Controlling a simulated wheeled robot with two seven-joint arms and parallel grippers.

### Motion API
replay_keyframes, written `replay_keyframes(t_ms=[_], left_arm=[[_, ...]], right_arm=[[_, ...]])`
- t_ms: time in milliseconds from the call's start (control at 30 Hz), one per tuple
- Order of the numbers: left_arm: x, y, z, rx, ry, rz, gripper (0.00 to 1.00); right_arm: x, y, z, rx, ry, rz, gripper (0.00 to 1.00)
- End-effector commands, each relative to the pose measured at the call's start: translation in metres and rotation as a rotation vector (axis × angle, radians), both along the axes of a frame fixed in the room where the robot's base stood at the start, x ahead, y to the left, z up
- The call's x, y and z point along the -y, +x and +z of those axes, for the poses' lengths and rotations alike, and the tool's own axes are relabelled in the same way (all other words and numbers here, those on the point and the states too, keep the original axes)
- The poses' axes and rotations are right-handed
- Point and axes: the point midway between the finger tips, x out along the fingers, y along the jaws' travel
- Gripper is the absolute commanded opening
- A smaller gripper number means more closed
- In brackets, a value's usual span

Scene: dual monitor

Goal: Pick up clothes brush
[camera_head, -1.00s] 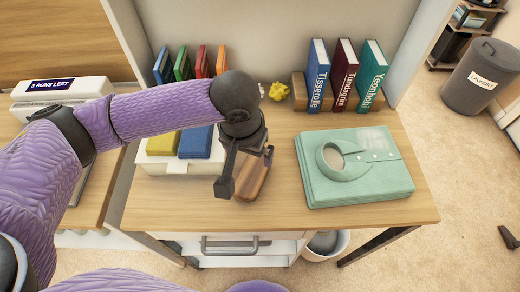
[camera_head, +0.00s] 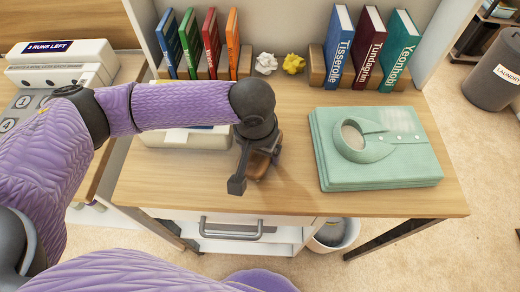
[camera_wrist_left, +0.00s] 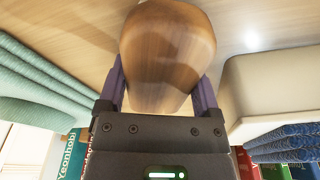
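The clothes brush (camera_head: 262,162), with a brown wooden body, is at the front middle of the desk, between the fingers of my left gripper (camera_head: 256,171). In the left wrist view the brush (camera_wrist_left: 168,45) shows its broad rounded wood close up, with a finger of the left gripper (camera_wrist_left: 160,88) close on each side. Whether both fingers press on it cannot be told. Whether it touches the desk is also unclear, and its underside is hidden. My right gripper is not in view.
A folded green shirt (camera_head: 405,165) lies right of the brush. A pale box (camera_head: 185,139) lies behind left, partly hidden by my arm. Books (camera_head: 338,50) and crumpled paper (camera_head: 293,63) stand along the back. Bare desk (camera_head: 190,190) shows at front left.

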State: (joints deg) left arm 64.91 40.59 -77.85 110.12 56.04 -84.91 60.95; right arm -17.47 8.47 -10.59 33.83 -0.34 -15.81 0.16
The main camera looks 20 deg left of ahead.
Motion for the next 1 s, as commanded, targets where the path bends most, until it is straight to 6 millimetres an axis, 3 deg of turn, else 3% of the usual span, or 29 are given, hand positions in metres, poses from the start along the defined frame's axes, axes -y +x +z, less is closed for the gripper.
replay_keyframes(t_ms=[33, 200, 367, 700, 833, 1000], left_arm=[[0.000, 0.000, 0.000, 0.000, 0.000, 0.000, 0.41], [0.000, 0.000, 0.000, 0.000, 0.000, 0.000, 0.08], [0.000, 0.000, 0.004, 0.001, 0.000, 0.000, 0.08], [0.000, 0.000, 0.089, 0.005, -0.003, 0.001, 0.08], [0.000, 0.000, 0.101, 0.002, -0.002, 0.001, 0.08], [0.000, 0.000, 0.101, -0.001, -0.001, 0.001, 0.08]], right_arm=[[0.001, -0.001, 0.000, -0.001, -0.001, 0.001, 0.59], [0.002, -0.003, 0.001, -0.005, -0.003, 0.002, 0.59], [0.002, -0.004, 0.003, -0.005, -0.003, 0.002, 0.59], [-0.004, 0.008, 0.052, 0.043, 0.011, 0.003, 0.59], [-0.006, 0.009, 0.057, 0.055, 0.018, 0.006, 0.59], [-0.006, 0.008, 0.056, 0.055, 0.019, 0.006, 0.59]])
